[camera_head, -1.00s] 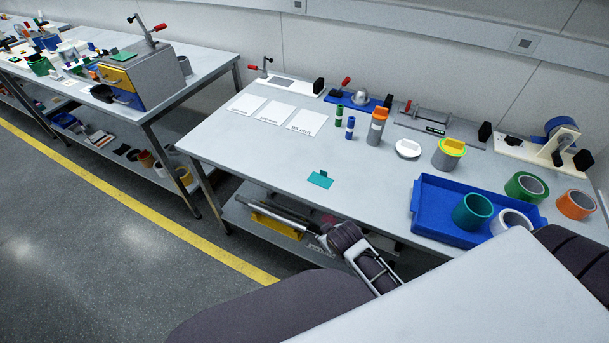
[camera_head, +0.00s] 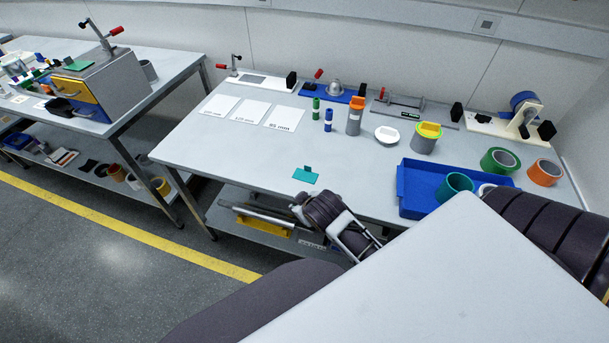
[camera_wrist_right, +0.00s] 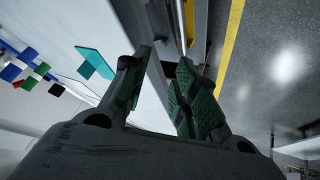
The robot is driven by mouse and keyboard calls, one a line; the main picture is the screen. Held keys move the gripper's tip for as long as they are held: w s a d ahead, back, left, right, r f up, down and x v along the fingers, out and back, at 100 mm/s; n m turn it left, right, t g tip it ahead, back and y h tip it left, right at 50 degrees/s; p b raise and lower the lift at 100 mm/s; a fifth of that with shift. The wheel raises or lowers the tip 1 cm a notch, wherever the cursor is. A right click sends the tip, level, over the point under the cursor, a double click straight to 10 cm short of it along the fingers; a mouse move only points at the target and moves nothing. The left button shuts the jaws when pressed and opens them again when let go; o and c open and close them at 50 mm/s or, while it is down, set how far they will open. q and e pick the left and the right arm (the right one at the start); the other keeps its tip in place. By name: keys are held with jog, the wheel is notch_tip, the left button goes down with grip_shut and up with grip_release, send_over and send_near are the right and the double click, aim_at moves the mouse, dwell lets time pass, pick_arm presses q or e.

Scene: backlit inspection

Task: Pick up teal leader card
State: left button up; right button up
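The teal leader card (camera_head: 306,176) lies on the grey table near its front edge, with a small darker tab on its far side. In the right wrist view the card (camera_wrist_right: 96,62) is up and left of my right gripper (camera_wrist_right: 163,62). That gripper's two green-padded fingers are apart with nothing between them. It is near the table edge and does not touch the card. In the head view, an arm part of mine with a metal bracket is just below the card; its fingers cannot be made out. My left gripper is not identifiable.
Right of the card is a blue tray (camera_head: 413,199) with a teal roll (camera_head: 453,186). Green (camera_head: 500,161) and orange (camera_head: 544,172) rolls stand farther right. The tabletop around the card is clear.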

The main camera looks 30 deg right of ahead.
jog(key=w+a+r+n+t+y, duration=0.15)
jog(key=w+r+n+t, duration=0.25)
jog(key=w+r+t, duration=0.5)
jog(key=w+a+r+n+t+y, duration=0.1)
jog(key=w+a+r+n+t, duration=0.2)
jog(key=w+r, duration=0.7)
jog(key=s+a+r+n+g+y, duration=0.4)
jog(key=a+n+y, duration=0.35)
jog(key=n, duration=0.45)
jog(key=s+a+r+n+g+y, duration=0.2)
jog(key=a+r+n+g+y, duration=0.4)
jog(key=n+y, duration=0.5)
jog(key=s+d+f+n+g+h, duration=0.1)
jog(key=d+f+n+g+h, duration=0.3)
jog(key=f+n+g+h, duration=0.6)
jog(key=d+f+h, duration=0.2)
jog(key=d+h, duration=0.3)
jog(key=d, duration=0.7)
jog(key=d+f+h, duration=0.2)
jog(key=d+h, duration=0.2)
jog(key=d, duration=0.8)
jog(key=shift+w+f+t+h+b, duration=0.2)
jog(key=shift+f+t+h+b, duration=0.1)
jog(key=shift+h+b, duration=0.1)
